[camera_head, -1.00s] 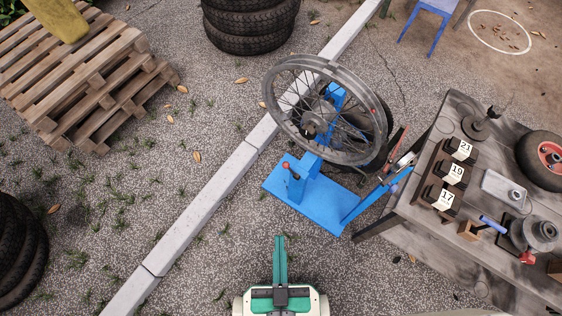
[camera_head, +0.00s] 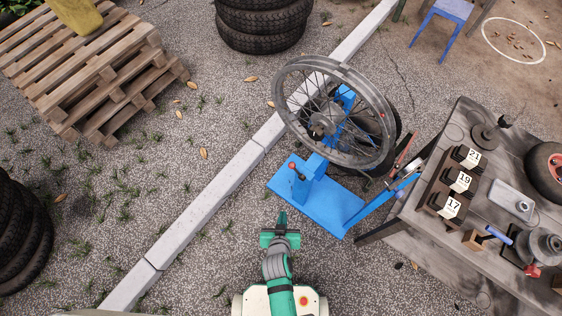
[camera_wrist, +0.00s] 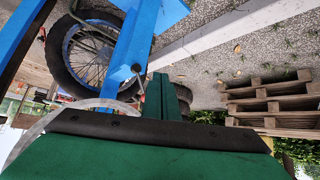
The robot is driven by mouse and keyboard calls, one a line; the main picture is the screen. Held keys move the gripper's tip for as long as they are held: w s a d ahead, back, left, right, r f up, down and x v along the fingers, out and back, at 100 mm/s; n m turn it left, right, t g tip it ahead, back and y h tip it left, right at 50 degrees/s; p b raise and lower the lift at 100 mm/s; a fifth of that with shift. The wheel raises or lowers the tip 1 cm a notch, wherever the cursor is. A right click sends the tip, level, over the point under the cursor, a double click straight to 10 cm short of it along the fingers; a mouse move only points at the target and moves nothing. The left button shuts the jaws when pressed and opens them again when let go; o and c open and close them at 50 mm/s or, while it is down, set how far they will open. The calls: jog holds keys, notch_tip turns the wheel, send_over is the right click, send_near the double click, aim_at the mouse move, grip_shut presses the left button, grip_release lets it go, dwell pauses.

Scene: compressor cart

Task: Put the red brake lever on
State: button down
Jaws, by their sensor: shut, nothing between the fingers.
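The brake lever, a short lever with a red knob (camera_head: 292,165), stands tilted on the left part of the blue wheel stand (camera_head: 325,205). The stand holds a spoked wheel rim (camera_head: 345,72). My green gripper (camera_head: 281,219) is shut and empty, in front of the stand's near left corner and apart from the lever in the head view. In the wrist view my shut fingers (camera_wrist: 160,97) point toward the blue stand (camera_wrist: 131,45).
A workbench (camera_head: 420,225) with numbered blocks and tools stands close on the right. A blue bar (camera_head: 385,195) rises from the stand beside it. Wooden pallets (camera_head: 100,75) and stacked tyres (camera_head: 262,30) lie farther off.

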jog(key=w+a+f+m+g+h, duration=0.1)
jog(key=w+f+g+h, duration=0.1)
jog(key=w, duration=0.5)
jog(key=w+a+f+m+g+h, duration=0.2)
jog(key=w+f, duration=0.1)
jog(key=w, duration=0.5)
jog(key=w+a+r+m+g+h, duration=0.3)
jog(key=w+a+r, duration=0.5)
jog(key=r, duration=0.2)
jog(key=shift+r+m, duration=0.2)
jog(key=shift+m, duration=0.1)
jog(key=shift+w+d+f, duration=0.1)
jog(key=shift+w, duration=0.05)
jog(key=d+f, duration=0.6)
jog(key=d, duration=0.3)
jog(key=shift+d+f, duration=0.35)
jog(key=shift+f, duration=0.05)
